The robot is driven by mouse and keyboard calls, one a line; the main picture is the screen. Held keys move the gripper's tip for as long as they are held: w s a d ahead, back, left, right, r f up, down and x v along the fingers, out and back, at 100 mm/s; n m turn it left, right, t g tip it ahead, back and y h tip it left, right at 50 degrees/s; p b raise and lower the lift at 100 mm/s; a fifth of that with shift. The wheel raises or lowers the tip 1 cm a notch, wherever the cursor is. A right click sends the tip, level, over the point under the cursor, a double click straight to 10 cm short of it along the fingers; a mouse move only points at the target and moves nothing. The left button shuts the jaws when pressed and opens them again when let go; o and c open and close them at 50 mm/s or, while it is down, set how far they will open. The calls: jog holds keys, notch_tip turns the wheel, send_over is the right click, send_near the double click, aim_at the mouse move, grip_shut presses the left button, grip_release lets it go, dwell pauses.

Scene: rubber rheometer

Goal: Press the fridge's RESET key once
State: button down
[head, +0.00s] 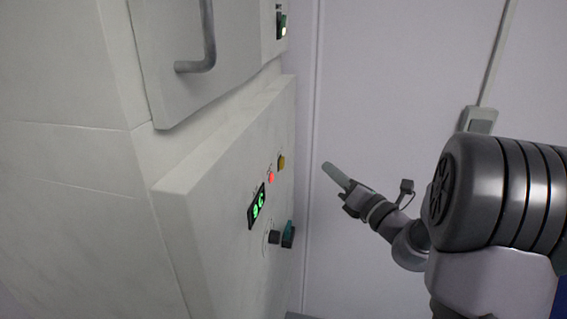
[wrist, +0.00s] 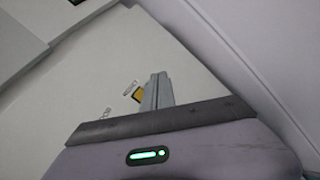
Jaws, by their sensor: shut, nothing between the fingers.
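The fridge's front panel (head: 215,190) stands left of centre in the head view. A small yellow key (head: 281,161) sits at its upper right, beside a red light (head: 270,177); the labels there are too small to read, so I cannot confirm which is RESET. My gripper (head: 327,168) is shut and empty, right of the yellow key and apart from it. In the wrist view the shut fingers (wrist: 157,78) partly cover the panel, with the yellow key (wrist: 136,96) just left of them.
A green-lit display (head: 257,206), a black knob (head: 274,237) and a teal switch (head: 289,233) are on the same panel. A door handle (head: 207,45) juts out above. A plain wall (head: 400,70) stands behind, with a grey box (head: 480,120) on it.

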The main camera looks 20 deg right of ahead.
jog(key=w+a, duration=0.4)
jog(key=a, duration=0.2)
jog(key=shift+w+a+p, duration=0.2)
jog(key=shift+a+p, duration=0.1)
jog(key=shift+p, duration=0.1)
dwell(1.7)
jog(key=shift+w+a, duration=0.25)
jog(key=shift+a, duration=0.05)
jog(key=shift+w+a+p, duration=0.2)
jog(key=shift+a+p, duration=0.15)
dwell(0.6)
jog(key=shift+d, duration=0.1)
jog(key=shift+s+d, duration=0.45)
jog(key=shift+d, duration=0.1)
dwell(0.3)
jog(key=s+d, duration=0.1)
jog(key=d, duration=0.1)
jog(key=s+d, duration=0.1)
jog(key=d, duration=0.1)
jog(key=shift+s, duration=0.4)
